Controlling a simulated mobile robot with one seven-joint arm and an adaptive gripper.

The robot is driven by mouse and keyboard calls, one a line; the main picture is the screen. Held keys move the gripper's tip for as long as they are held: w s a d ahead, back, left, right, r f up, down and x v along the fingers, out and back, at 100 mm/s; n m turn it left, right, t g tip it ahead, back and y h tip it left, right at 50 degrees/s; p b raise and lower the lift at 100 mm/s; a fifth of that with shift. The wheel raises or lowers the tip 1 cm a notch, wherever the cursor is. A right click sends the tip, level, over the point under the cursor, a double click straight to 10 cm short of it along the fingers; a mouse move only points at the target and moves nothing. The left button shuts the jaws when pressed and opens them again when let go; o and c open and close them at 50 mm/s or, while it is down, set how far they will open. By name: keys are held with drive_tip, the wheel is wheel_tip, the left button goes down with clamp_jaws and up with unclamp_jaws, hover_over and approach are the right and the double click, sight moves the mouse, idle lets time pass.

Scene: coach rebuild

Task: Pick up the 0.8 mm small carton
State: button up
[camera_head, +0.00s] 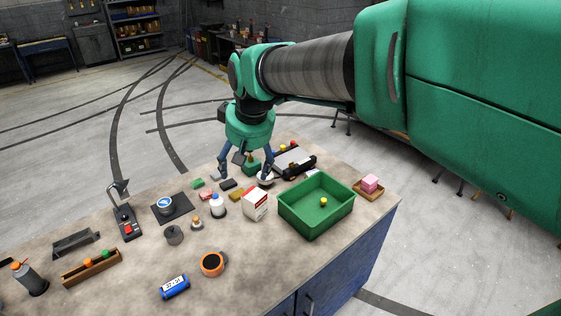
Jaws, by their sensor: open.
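My gripper (245,176) hangs over the far part of the workbench, fingers pointing down and spread apart, with nothing between them that I can see held. Several small block-like items lie below and left of it: a green one (197,183), a dark one (228,184), a yellowish one (236,195) and a red one (206,196). A larger white and red carton (255,206) stands upright nearer the camera, apart from the fingers. No 0.8 mm marking is readable, so I cannot tell which item is the small carton.
A green tray (318,225) holds a small yellow-topped piece. A white bottle (218,207) stands left of the white and red carton. The bench's front middle (240,240) is mostly clear.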

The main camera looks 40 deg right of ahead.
drive_tip(key=w+d+f+g, duration=0.1)
drive_tip(key=w+d+f, duration=0.1)
drive_tip(key=w+d, duration=0.65)
drive_tip(key=m+g+p, duration=0.2)
drive_tip(key=p, duration=0.2)
hover_over(313, 172)
drive_tip(key=s, duration=0.2)
wheel_tip(313, 172, down, 26)
drive_tip(key=shift+s+a+r, duration=0.1)
drive_tip(key=shift+a+r, duration=0.05)
drive_tip(key=shift+a, duration=0.1)
drive_tip(key=shift+w+d+f+b, duration=0.1)
drive_tip(key=shift+w+f, duration=0.1)
drive_tip(key=shift+f, duration=1.25)
drive_tip(key=shift+w+a+f+b, duration=0.15)
drive_tip(key=shift+w+f, duration=0.1)
drive_tip(key=shift+f, duration=1.15)
drive_tip(key=shift+w+d+f+b, duration=0.1)
drive_tip(key=shift+w+d+f, duration=0.1)
drive_tip(key=shift+f, duration=1.25)
drive_tip(key=shift+w+f, duration=0.2)
drive_tip(key=shift+f, duration=1.1)
drive_tip(key=shift+w+f, duration=0.15)
drive_tip(key=shift+f, duration=1.1)
